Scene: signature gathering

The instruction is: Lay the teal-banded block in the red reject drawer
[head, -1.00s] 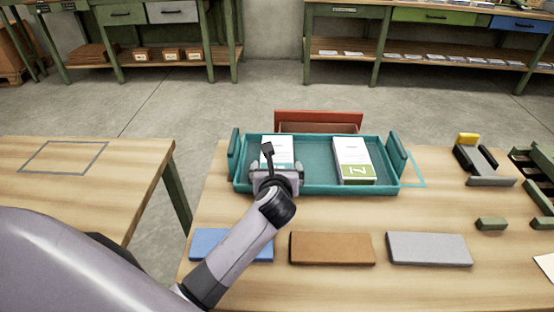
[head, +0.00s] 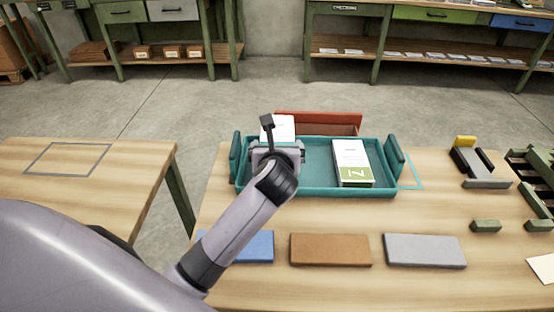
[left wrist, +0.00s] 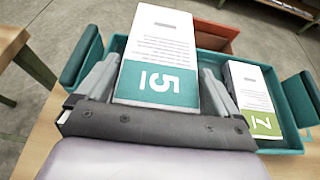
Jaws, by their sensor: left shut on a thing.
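In the head view the block (head: 279,127) shows above the far left part of the teal tray, partly hidden by my gripper. The red reject drawer (head: 318,118) stands open behind the tray; its red wall (left wrist: 214,36) shows behind the block in the left wrist view. My right gripper is not in view.
The teal tray (head: 320,190) with upright end handles still holds a green-banded block (head: 351,160). Blue, brown (head: 330,250) and grey (head: 424,250) slabs lie along the near side of the table. A grey stand with a yellow top (head: 470,160) is at right.

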